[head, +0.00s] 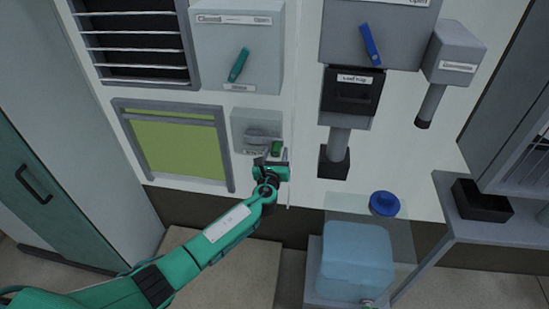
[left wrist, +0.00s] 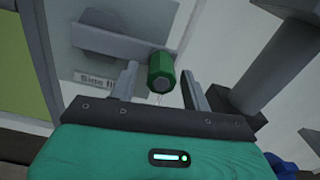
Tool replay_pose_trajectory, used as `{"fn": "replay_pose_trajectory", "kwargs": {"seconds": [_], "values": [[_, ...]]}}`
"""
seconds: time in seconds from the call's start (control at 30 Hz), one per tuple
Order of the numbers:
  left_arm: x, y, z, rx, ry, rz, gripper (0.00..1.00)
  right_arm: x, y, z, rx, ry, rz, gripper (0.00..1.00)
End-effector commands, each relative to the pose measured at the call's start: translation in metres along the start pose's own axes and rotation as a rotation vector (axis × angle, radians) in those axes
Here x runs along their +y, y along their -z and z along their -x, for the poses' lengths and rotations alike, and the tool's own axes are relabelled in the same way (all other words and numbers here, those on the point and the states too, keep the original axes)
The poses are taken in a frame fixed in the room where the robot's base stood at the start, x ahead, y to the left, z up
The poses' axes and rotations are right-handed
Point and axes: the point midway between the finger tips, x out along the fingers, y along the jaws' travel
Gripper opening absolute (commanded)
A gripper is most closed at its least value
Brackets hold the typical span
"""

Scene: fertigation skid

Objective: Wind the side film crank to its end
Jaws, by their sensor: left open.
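The side film crank is a grey box (head: 244,120) on the white wall, with a grey crank arm and a green knob (head: 276,148) at its lower right. My left gripper (head: 271,161) is just below the knob. In the left wrist view the green knob (left wrist: 161,70) shows end-on between the two open fingertips, slightly beyond them. The grey crank arm (left wrist: 110,40) reaches from the knob to the upper left. A label reading "Side fil…" (left wrist: 95,80) is partly hidden by a finger. I cannot tell whether a finger touches the knob. My right gripper is not in view.
Left of the crank is a grey-framed yellow-green film window (head: 180,145). Above it is a grey box with a teal lever (head: 238,65). To the right are a dark box on a grey pipe (head: 340,142), a blue knob (head: 384,203) and a light-blue container (head: 355,260).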

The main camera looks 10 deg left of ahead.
Motion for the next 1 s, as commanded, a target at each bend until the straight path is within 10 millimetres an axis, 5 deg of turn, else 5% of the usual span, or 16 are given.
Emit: {"fn": "replay_pose_trajectory", "kwargs": {"seconds": [0.27,0.7,1.0], "values": [[0.0,0.001,0.028,0.001,0.001,0.002,0.48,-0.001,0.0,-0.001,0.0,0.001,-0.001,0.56],[0.0,0.002,0.114,0.002,0.001,0.001,0.48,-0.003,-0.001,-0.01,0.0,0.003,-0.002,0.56],[0.001,0.002,0.138,0.002,0.0,0.0,0.48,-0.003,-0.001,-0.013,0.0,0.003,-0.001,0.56]]}}
